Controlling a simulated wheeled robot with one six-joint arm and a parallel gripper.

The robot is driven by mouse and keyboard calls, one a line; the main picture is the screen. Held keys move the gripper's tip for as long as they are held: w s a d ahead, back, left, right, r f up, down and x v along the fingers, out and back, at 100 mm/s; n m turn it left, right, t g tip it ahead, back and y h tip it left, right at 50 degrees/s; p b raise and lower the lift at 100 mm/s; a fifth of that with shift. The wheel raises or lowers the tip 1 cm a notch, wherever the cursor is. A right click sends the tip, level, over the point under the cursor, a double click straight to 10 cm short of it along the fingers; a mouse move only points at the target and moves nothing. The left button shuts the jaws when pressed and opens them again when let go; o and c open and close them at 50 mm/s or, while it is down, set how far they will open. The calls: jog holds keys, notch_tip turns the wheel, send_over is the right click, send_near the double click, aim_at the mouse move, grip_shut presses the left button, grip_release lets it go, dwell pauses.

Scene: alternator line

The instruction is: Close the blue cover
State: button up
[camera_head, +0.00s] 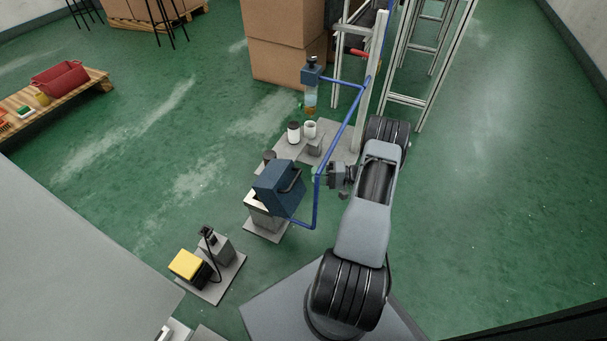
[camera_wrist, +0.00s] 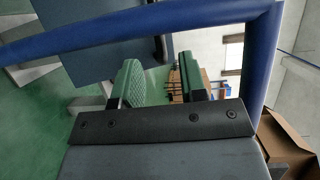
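The blue cover (camera_head: 280,188) is a dark blue box-like lid with a dark handle on its right side. It sits tilted on top of a metallic box (camera_head: 262,214) in the head view; I cannot tell how far it is open. A blue-grey panel, likely the cover (camera_wrist: 125,40), shows at the top of the wrist view. My gripper (camera_head: 317,174) is just right of the cover, apart from it. In the wrist view, the green-padded fingers of my gripper (camera_wrist: 160,78) stand apart with nothing between them.
A blue tube frame (camera_head: 343,127) runs beside my gripper, and the tube crosses close in the wrist view (camera_wrist: 200,22). A yellow-topped device (camera_head: 187,265) stands at lower left. White cups (camera_head: 310,129) and a bottle-like dispenser (camera_head: 311,90) are behind. Green floor is free at left.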

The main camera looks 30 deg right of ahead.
jog(key=v, duration=0.6)
jog(key=shift+s+d+p, duration=0.15)
jog(key=shift+p, duration=0.2)
